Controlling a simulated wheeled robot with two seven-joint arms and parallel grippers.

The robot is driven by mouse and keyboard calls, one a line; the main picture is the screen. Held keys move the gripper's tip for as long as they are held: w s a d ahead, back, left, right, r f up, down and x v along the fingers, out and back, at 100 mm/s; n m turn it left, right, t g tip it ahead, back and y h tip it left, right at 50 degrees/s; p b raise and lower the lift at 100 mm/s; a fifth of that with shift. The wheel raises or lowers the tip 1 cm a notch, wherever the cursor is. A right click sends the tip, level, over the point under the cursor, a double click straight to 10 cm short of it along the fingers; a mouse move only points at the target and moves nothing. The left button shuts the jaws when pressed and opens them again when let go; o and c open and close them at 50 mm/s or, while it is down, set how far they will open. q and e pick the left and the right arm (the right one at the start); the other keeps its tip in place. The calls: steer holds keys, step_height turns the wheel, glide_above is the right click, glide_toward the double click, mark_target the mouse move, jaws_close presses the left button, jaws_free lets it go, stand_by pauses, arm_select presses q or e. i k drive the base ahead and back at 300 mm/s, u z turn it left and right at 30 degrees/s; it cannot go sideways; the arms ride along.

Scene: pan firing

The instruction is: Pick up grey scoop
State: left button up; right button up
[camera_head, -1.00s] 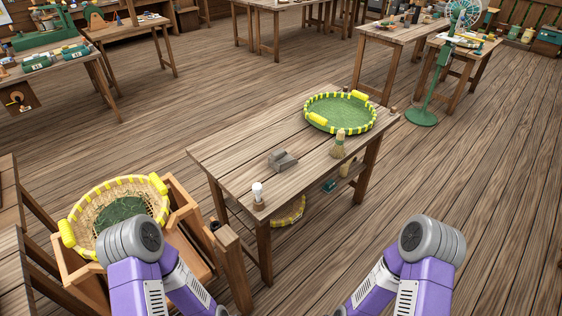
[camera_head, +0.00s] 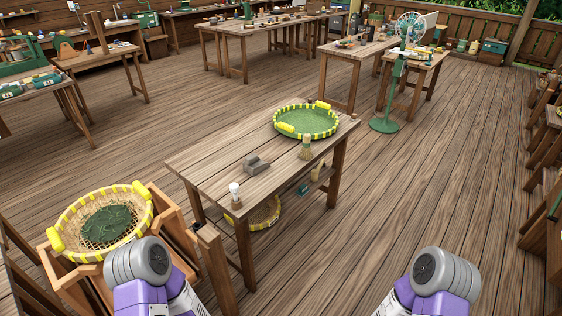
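The grey scoop (camera_head: 256,165), a small blocky grey thing, lies on the wooden table (camera_head: 215,172), left of the middle of its top. Nothing holds or touches it except the table. Both my arms show at the bottom edge, well in front of the table, only as grey rounded joints and purple links. My grippers are out of the frame.
A green tray with a yellow rim (camera_head: 306,121) and a straw brush (camera_head: 306,148) are at the table's far right. A white-topped brush (camera_head: 235,196) stands at the near left corner. A yellow-rimmed basket (camera_head: 72,216) rests on a wooden stand at left. Open floor lies right.

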mark_target(252, 164)
steer(key=z, duration=0.8)
steer(key=i, duration=1.25)
steer(key=u, duration=0.4)
steer(key=i, duration=0.95)
steer(key=u, duration=0.95)
